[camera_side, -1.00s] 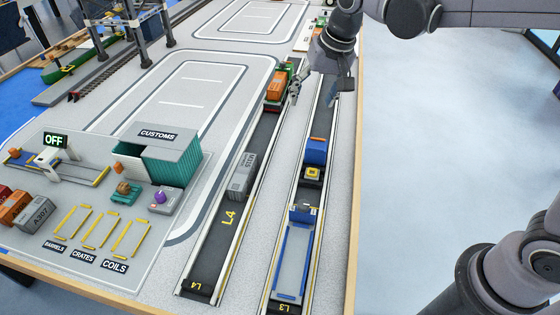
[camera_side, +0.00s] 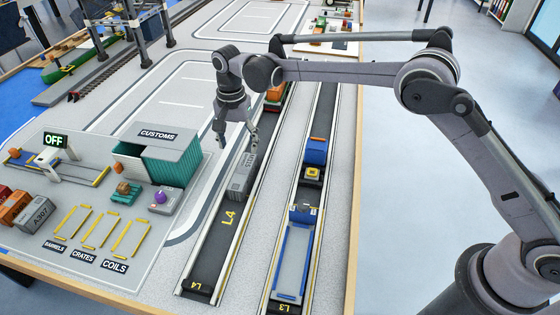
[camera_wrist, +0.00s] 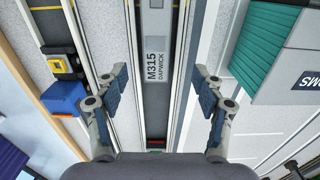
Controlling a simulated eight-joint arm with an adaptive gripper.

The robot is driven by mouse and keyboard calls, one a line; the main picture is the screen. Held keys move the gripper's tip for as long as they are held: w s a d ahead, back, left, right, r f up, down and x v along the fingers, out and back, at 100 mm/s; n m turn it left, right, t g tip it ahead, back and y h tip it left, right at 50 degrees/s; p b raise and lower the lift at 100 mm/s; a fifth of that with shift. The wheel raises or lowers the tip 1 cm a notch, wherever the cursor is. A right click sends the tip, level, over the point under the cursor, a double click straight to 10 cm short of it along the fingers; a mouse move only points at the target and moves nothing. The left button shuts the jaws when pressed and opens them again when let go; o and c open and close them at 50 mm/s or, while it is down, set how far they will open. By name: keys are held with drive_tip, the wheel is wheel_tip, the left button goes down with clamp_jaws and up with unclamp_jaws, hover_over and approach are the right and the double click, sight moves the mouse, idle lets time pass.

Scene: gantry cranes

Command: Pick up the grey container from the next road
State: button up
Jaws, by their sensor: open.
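The grey container (camera_side: 241,182) lies on the dark road L4 (camera_side: 215,245) in the side view. My gripper (camera_side: 238,143) is open and empty, pointing down near the container's far end. In the wrist view the two fingers of my gripper (camera_wrist: 160,78) are wide apart, one on each side of the container's line, with clear gaps. I cannot tell the exact height of the fingertips above it.
The teal customs building (camera_side: 172,160) stands to the left.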

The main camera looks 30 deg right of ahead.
sight(243, 169)
wheel_tip(243, 169, down, 5)
drive_tip(key=shift+f, duration=0.1)
drive_tip(key=shift+s+d+f, duration=0.1)
drive_tip(key=shift+d+f, duration=0.05)
drive_tip(key=shift+f, duration=1.2)
drive_tip(key=shift+s+d+f, duration=0.1)
drive_tip(key=shift+f, duration=1.25)
drive_tip(key=c, duration=1.4)
